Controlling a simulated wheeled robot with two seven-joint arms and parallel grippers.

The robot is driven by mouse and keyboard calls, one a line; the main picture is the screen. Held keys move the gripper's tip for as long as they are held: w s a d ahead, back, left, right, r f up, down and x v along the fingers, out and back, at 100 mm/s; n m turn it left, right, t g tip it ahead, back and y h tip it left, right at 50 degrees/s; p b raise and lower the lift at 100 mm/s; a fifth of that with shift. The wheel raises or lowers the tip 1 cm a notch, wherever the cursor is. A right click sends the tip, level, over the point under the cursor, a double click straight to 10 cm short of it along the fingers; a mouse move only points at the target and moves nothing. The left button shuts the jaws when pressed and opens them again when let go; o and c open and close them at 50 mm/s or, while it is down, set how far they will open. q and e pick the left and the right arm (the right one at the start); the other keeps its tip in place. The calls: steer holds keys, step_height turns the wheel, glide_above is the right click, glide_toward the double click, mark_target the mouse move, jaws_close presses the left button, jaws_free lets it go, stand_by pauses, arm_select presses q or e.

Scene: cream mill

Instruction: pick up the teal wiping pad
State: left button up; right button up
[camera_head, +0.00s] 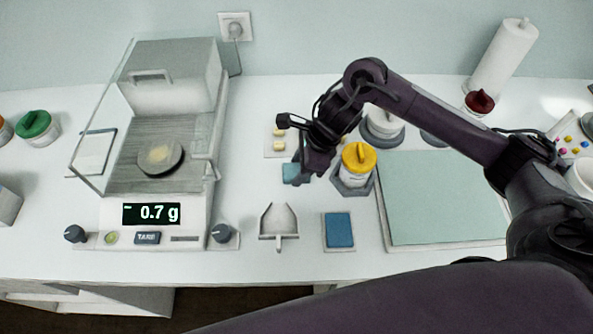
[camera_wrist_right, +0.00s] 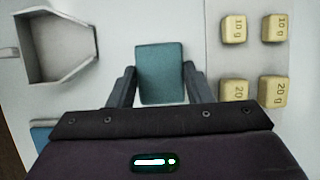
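The teal wiping pad (camera_head: 291,173) lies on the white bench, left of the yellow-lidded jar. In the right wrist view the pad (camera_wrist_right: 160,72) is centred ahead of the palm. My right gripper (camera_head: 306,172) is just above and beside it in the head view, pointing down. In the wrist view the right gripper's fingers (camera_wrist_right: 160,78) stand on either side of the pad with narrow gaps, so it looks open. Whether either finger touches the pad is unclear. My left gripper is not in view.
Several yellow weights (camera_wrist_right: 274,90) sit close to the right gripper. A pale green mat (camera_head: 440,200) lies to the right.

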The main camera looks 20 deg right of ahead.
steer(key=c, duration=0.5)
steer(key=shift+r, duration=0.1)
steer(key=shift+r, duration=0.45)
step_height(320, 180, up, 19)
steer(key=shift+p, duration=0.9)
